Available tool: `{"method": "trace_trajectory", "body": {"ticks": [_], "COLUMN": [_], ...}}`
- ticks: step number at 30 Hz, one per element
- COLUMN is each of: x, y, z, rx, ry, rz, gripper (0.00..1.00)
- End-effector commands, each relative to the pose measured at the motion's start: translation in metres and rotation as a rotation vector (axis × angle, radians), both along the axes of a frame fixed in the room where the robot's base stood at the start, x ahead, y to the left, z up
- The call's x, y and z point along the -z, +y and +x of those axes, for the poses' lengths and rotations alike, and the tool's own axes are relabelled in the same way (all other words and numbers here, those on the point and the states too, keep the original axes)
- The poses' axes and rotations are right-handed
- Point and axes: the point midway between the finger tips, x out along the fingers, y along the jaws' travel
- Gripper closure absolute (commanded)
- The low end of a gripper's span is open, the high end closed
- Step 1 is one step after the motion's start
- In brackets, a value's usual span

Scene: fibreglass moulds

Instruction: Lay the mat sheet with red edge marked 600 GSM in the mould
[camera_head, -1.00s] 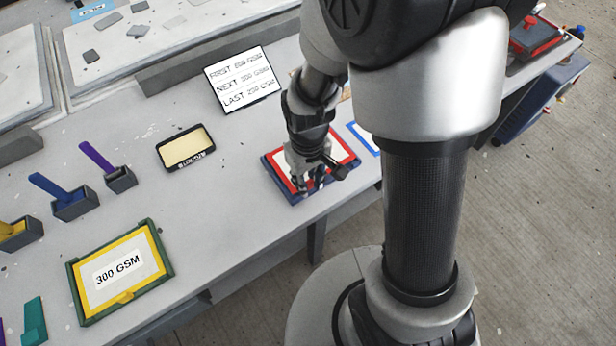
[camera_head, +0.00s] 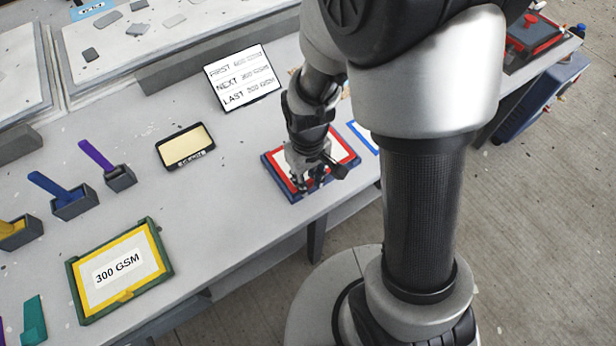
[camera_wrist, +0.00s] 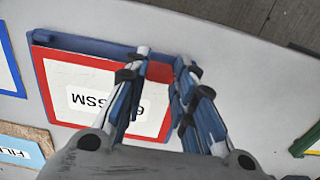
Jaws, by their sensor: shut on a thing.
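The mat sheet with the red edge (camera_wrist: 108,132) lies in a blue tray (camera_wrist: 45,88) on the bench, and its white label is partly covered by a finger, with "SM" readable. In the head view the sheet (camera_head: 342,150) sits near the bench's front edge. My gripper (camera_wrist: 161,62) is down at the sheet's edge, shut on its red border, where a red part shows between the fingers. The sheet still rests in its tray. I cannot tell for sure which thing is the mould.
A yellow-edged 300 GSM sheet (camera_head: 92,294) lies in a green tray at the front left. A black tray with cream filling (camera_head: 185,163), an order card (camera_head: 243,98) and colored-handled tools in holders stand on the bench. A blue-edged sheet (camera_head: 361,136) is just right of the gripper.

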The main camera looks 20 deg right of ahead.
Motion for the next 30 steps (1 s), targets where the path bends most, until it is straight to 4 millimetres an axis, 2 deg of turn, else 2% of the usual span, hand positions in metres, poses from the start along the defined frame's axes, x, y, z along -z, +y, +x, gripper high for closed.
{"method": "trace_trajectory", "body": {"ticks": [21,30], "x": [0.015,0.015], "y": [0.000,0.000], "z": [0.000,0.000], "rx": [0.000,0.000], "ry": [0.000,0.000], "rz": [0.000,0.000], "gripper": [1.00,1.00]}}
